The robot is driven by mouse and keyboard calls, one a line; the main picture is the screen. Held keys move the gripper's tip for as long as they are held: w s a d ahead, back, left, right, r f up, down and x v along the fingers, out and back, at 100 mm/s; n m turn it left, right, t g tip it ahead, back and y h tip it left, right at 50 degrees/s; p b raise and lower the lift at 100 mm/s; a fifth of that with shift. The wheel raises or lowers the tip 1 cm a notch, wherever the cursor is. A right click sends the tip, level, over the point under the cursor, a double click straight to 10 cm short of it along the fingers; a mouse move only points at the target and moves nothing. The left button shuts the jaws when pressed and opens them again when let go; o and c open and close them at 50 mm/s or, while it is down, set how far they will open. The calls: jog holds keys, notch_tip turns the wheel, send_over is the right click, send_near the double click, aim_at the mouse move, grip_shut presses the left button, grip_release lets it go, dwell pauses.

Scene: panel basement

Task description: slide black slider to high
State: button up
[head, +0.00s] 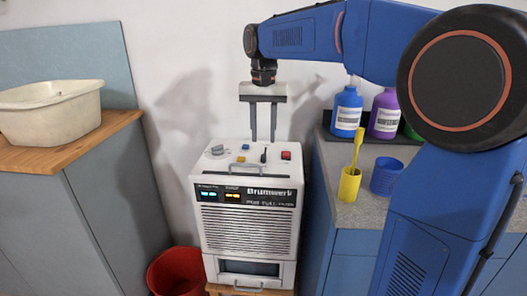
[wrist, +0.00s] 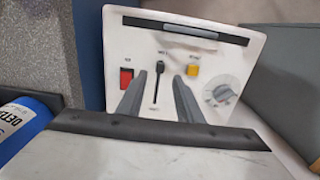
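The black slider (wrist: 158,68) stands on the white top panel of a boxy machine. Its knob is at the upper end of a thin slot (wrist: 155,92) in the wrist view; the labels at the slot are too small to read. In the head view the slider (head: 264,155) is left of a red button. My gripper (wrist: 160,75) is open and empty, its two dark fingers appearing on either side of the slot in the wrist view. In the head view my gripper (head: 264,139) hangs at the panel's far edge, apart from the slider.
Bottles (head: 347,112) and a yellow cup (head: 349,186) stand on the counter at right.

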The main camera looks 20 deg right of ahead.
aim_at(263, 155)
jog(key=shift+f, duration=3.15)
jog(key=shift+c, duration=0.6)
jog(key=shift+w, duration=0.1)
grip_shut()
